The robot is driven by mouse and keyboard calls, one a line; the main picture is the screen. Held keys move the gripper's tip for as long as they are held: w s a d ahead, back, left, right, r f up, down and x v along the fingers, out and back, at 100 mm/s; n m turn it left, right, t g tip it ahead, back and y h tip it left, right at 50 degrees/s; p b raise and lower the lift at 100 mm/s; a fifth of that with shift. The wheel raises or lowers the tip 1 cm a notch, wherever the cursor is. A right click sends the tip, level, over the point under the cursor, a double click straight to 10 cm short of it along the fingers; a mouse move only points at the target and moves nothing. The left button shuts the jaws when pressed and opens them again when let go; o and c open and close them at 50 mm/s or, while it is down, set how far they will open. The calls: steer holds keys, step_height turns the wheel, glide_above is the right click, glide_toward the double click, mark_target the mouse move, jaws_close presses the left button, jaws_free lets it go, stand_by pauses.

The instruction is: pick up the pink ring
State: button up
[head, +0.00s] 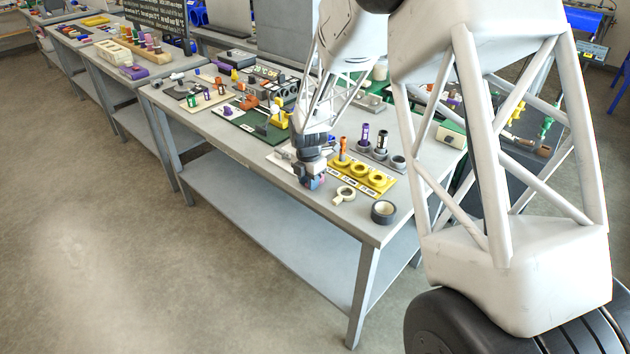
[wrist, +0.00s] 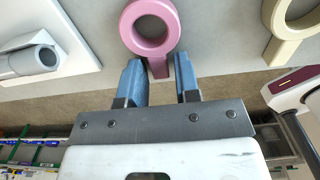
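The pink ring (wrist: 150,49) lies flat at the top middle of the wrist view, with a short tab on its near side. My gripper (wrist: 157,62) is open, its two blue fingers apart. The tab reaches in between the fingertips, with a gap visible on each side. The ring itself lies beyond the tips. In the head view my gripper (head: 313,183) is low over the front edge of the table (head: 225,135), and the ring is mostly hidden by it there.
A cream ring (wrist: 282,46) with a tab lies to the right; it also shows in the head view (head: 338,198). A dark tape roll (head: 383,212) stands near the table corner. A yellow tray of rings (head: 378,186) is close behind. A white plate (wrist: 80,63) with a grey tube is at left.

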jaws_close()
steer(key=shift+r, duration=0.1)
steer(key=shift+r, duration=0.85)
steer(key=shift+s+r, duration=0.2)
steer(key=shift+r, duration=0.65)
steer(key=s+d+r, duration=0.1)
steer(key=s+d, duration=0.2)
steer(key=s, duration=1.2)
steer(key=shift+d+r, duration=0.15)
steer(key=shift+r, duration=0.05)
steer(key=shift+s, duration=0.1)
